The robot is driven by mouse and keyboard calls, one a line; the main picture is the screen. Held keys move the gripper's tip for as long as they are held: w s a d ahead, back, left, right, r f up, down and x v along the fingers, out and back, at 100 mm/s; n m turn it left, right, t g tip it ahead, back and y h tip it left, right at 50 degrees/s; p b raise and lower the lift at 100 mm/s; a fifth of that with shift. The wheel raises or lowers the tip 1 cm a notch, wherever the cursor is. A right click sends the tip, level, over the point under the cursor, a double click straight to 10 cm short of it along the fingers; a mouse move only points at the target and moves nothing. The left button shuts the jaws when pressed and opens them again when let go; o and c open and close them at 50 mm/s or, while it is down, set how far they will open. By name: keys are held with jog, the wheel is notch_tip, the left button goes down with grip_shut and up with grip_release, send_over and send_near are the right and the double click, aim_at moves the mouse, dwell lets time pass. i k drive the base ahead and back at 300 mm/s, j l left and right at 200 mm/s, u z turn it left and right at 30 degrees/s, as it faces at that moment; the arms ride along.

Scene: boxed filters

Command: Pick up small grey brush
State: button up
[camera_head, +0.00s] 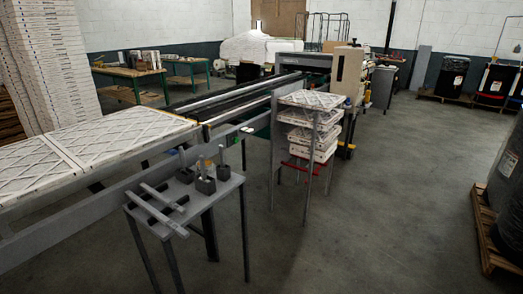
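A small grey side table (215,201) stands in the near left of the head view. Several small dark grey holders, such as this one (206,186), stand on its back right part, with thin upright handles in them. Two long grey bars, one of them here (157,214), lie on its left part. I cannot tell which item is the small grey brush; the handled items are too small to make out. My gripper is not in view.
A long conveyor bench with white boxed filters (95,140) runs behind the side table. A rack of stacked filters (312,120) stands to its right. Open concrete floor (400,200) lies right of that. A pallet with dark drums (497,225) stands at the right edge.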

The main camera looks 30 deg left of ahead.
aim_at(221, 147)
jog(key=i+u, duration=0.2)
jog(key=i, duration=0.4)
jog(key=i+l+u, duration=0.2)
jog(key=i, duration=0.35)
jog(key=i+l+u, duration=0.15)
jog(key=i, duration=0.4)
jog(key=i+u, duration=0.4)
jog(key=i+l+u, duration=0.15)
jog(key=u, duration=0.25)
jog(key=i+l+u, duration=0.2)
jog(key=u, duration=0.25)
jog(key=i+l+u, duration=0.25)
jog(key=u, duration=0.15)
jog(key=i+l+u, duration=0.15)
jog(key=l+u, duration=0.25)
